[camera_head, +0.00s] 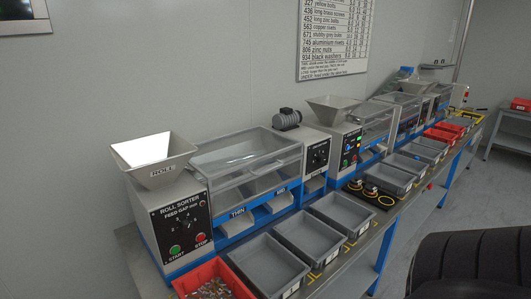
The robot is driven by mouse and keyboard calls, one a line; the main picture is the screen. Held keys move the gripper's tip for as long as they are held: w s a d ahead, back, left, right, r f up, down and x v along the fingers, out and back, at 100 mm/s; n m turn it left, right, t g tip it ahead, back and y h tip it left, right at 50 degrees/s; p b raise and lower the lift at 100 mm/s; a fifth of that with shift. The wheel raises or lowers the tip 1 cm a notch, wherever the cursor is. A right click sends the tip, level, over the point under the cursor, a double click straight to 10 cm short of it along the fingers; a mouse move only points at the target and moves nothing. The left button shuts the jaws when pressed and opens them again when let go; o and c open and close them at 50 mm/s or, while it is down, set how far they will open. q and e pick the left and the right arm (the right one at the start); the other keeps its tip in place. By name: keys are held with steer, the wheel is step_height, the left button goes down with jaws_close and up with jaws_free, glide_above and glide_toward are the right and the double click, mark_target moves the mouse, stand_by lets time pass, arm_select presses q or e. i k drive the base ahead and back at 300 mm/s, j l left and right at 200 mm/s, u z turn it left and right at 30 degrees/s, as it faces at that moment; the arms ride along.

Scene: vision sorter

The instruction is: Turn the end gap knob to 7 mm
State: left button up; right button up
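The roll sorter (250,150) stands on the bench at the left. A black dial panel with a knob (319,156) is on the grey box at the right end of its clear cover. It is likely the end gap knob, but its lettering and pointer setting are too small to read. A second knob (184,224) sits on the left panel, marked "ROLL SORTER" and "FEED GAP", above a green START button (175,250) and a red STOP button (201,239). Neither of my grippers is in view.
Grey bins (272,262) and a red bin of small parts (212,281) line the bench front below the sorter. A hopper (153,158) tops its left end. Another machine (350,145) stands to the right. Floor (440,195) shows clear right of the bench.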

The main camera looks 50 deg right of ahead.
mark_target(320, 158)
steer(key=k, duration=0.55)
steer(key=k+z, duration=0.1)
steer(key=z, duration=1.15)
steer(key=k+j+z, duration=0.1)
steer(key=j+z, duration=0.25)
steer(key=k+j+z, duration=0.15)
steer(key=z, duration=0.2)
steer(key=u, duration=0.6)
steer(key=i+l+u, duration=0.45)
steer(key=l+u, duration=0.25)
steer(key=i+l+u, duration=0.1)
steer(key=l, duration=0.3)
steer(key=i+l, duration=0.15)
steer(key=l, duration=0.3)
steer(key=i+l+u, duration=0.15)
steer(key=l, duration=0.7)
steer(key=i+u, duration=0.05)
